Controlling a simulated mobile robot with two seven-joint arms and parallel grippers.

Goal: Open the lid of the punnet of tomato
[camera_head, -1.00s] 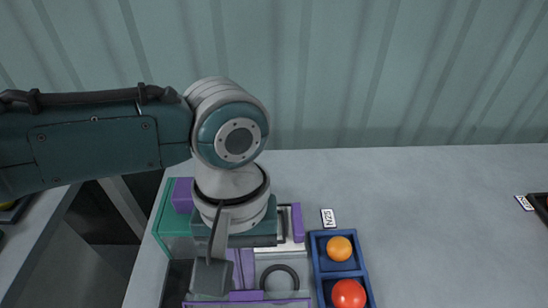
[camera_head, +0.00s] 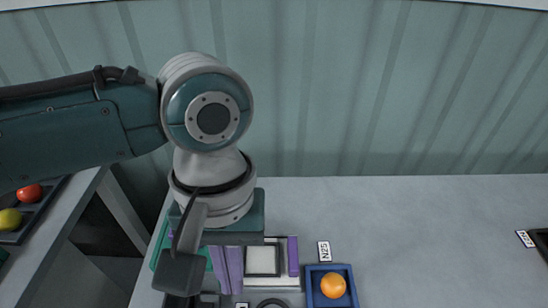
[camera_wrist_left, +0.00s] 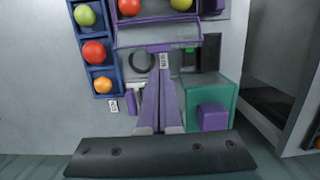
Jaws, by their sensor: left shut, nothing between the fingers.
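In the left wrist view, a purple-edged clear container (camera_wrist_left: 119,34), apparently the tomato punnet, stands at the top. A red tomato (camera_wrist_left: 128,7) and a yellow-green one (camera_wrist_left: 181,5) show at its far part. A purple tab (camera_wrist_left: 160,48) sits on its near edge. I cannot tell how the lid sits. My left gripper (camera_wrist_left: 160,77) is shut and empty, its long purple fingers together and their tips just short of the tab; I cannot tell if they touch. In the head view, the left gripper (camera_head: 228,270) is partly hidden by its wrist, and the punnet is out of frame. My right gripper is not in view.
A black ring (camera_wrist_left: 140,60) lies beside the fingers. A green box (camera_wrist_left: 222,92) with a purple block (camera_wrist_left: 213,117) stands to the right.

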